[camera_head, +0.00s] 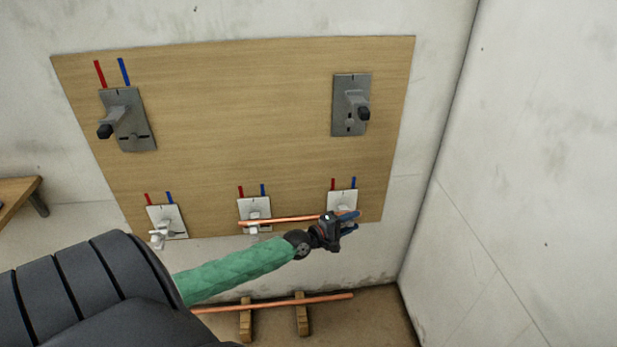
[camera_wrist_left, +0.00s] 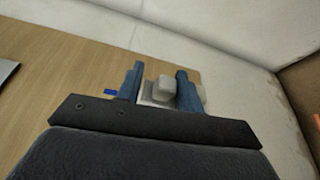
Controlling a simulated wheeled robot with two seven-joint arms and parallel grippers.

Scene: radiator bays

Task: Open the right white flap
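The right white flap's plate (camera_head: 342,199) sits at the lower right of the wooden board, under a red and a blue stripe. In the head view my left gripper (camera_head: 348,223) is in front of its lower part and hides most of the flap. In the left wrist view a white knob-like part (camera_wrist_left: 164,88) shows between the two blue fingers of my left gripper (camera_wrist_left: 160,88), with a white plate behind it. The fingers are apart, with a gap beside the knob. I cannot tell whether either finger touches it. My right gripper is not in view.
A copper pipe (camera_head: 280,220) runs across the middle white plate (camera_head: 256,207) towards my gripper. Another white plate (camera_head: 168,217) is at lower left. Grey plates (camera_head: 130,108) (camera_head: 343,90) are above. Another pipe (camera_head: 325,299) lies on wooden blocks. A side wall (camera_head: 530,170) stands right.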

